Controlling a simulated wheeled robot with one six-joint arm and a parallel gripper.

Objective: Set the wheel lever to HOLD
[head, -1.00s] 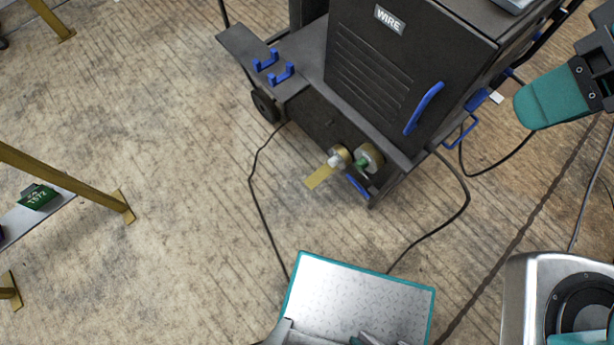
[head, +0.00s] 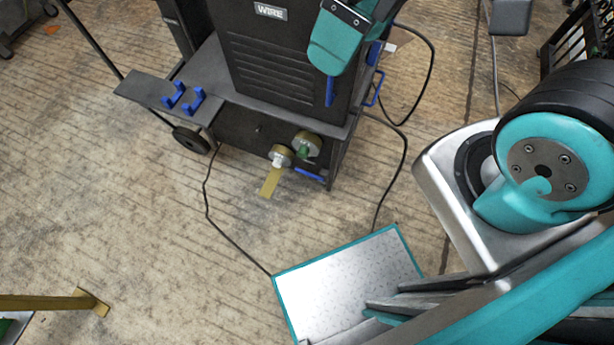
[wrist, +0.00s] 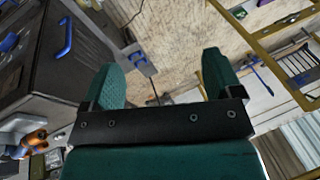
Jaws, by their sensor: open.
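A dark wheeled cabinet marked WIRE (head: 262,70) stands on the floor in the head view. Low on its near side is a short blue lever-like bar (head: 309,174), beside two round brass-coloured parts (head: 293,150) and a yellow flat tab (head: 270,182). I cannot tell which of these is the wheel lever, and no HOLD mark is readable. My gripper (wrist: 161,62) is open and empty in the wrist view, its two teal fingers apart. In the head view its teal finger hangs over the cabinet's upper right, hiding part of the front and handle.
Black cables run over the floor on both sides. A yellow stand foot (head: 92,301) is at lower left. The floor left of the cabinet is clear.

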